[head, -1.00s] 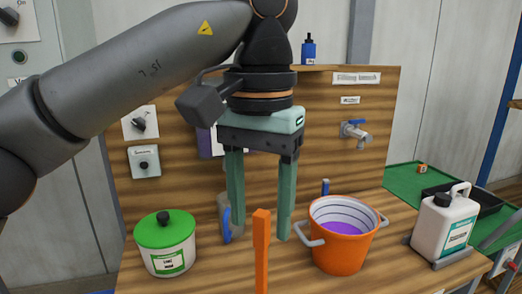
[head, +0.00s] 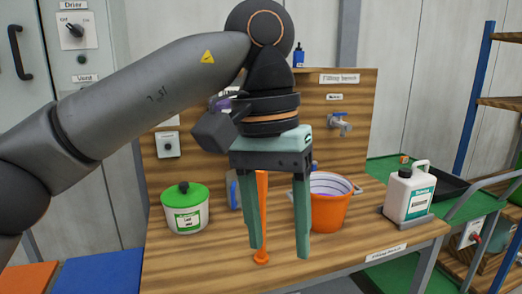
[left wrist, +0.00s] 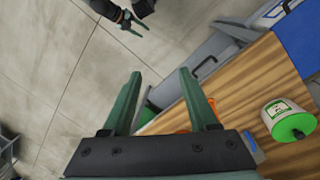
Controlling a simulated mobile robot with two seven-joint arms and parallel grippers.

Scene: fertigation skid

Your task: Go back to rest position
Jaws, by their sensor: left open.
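My left gripper (head: 278,252) hangs fingers-down in front of the filling bench, open, with nothing seen gripped. Its green fingers also show in the left wrist view (left wrist: 160,75), spread with an empty gap. An upright orange stick (head: 262,215) with a wider foot appears between the fingers in the head view; whether it touches either is unclear. An orange bucket (head: 328,212) stands just right of the fingers, partly hidden by them. In the left wrist view a dark gripper with green fingers (left wrist: 128,20), apparently my right one, is small at the top; its opening is unclear.
A green-lidded white tub (head: 186,218) stands at the bench's left, and a white jug (head: 408,195) at its right. A tap (head: 340,124) is on the wooden back panel (head: 355,100). A shelf rack (head: 503,100) stands at right. Open floor (left wrist: 50,60) shows in the left wrist view.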

